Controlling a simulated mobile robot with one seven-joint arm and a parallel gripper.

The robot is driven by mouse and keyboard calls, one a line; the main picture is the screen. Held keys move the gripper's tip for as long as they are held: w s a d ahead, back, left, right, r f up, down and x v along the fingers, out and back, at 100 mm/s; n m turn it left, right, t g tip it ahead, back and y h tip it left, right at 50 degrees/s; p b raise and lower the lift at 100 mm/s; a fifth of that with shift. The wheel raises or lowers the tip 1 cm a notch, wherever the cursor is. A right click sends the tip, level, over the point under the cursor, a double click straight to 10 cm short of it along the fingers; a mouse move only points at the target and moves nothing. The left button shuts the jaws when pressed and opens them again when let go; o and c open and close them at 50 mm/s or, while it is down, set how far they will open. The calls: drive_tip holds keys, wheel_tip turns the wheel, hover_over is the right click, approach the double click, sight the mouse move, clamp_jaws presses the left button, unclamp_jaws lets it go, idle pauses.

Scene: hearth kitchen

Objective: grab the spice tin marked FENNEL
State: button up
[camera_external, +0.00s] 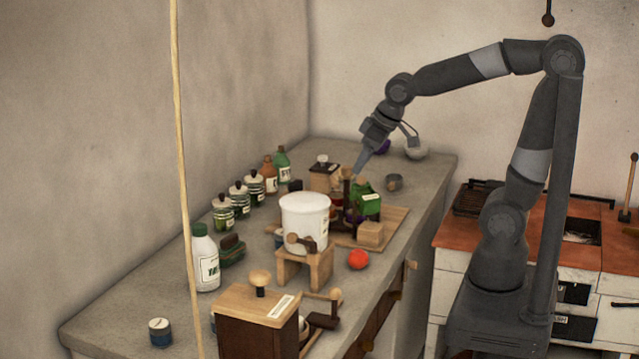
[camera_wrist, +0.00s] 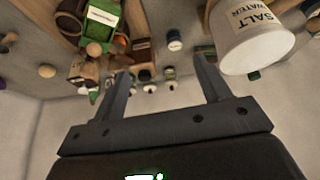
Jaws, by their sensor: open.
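I cannot read the word FENNEL on anything in either view. A small tin with a dark blue band and pale label (camera_external: 160,332) stands at the near left of the counter. A similar small tin (camera_wrist: 174,40) shows near the top middle of the wrist view, beyond my fingertips; its label is too small to read. In the external view my gripper (camera_external: 361,162) points down above the far part of the counter, over the crowded items.
The white bucket (camera_external: 304,218) marked SALT WATER (camera_wrist: 252,35) stands on a wooden stand. A green box (camera_external: 366,203), a red ball (camera_external: 358,259), a wooden grinder (camera_external: 256,320) and several jars (camera_external: 239,196) crowd the counter. The counter's near left is fairly clear.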

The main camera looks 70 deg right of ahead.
drive_tip(key=w+a+f, duration=0.1)
drive_tip(key=w+f, duration=0.5)
drive_tip(key=w, duration=0.4)
approach(281, 237)
drive_tip(key=w+d, duration=0.2)
drive_tip(key=d, duration=0.1)
drive_tip(key=shift+n+g+y, duration=0.3)
drive_tip(key=shift+n+g, duration=0.1)
drive_tip(key=shift+n, duration=0.1)
drive_tip(key=x, duration=0.5)
drive_tip(key=shift+f, duration=0.3)
drive_tip(key=shift+x, duration=2.7)
drive_tip(key=shift+s+a+f, duration=0.1)
drive_tip(key=shift+s, duration=0.05)
drive_tip(key=c, duration=1.1)
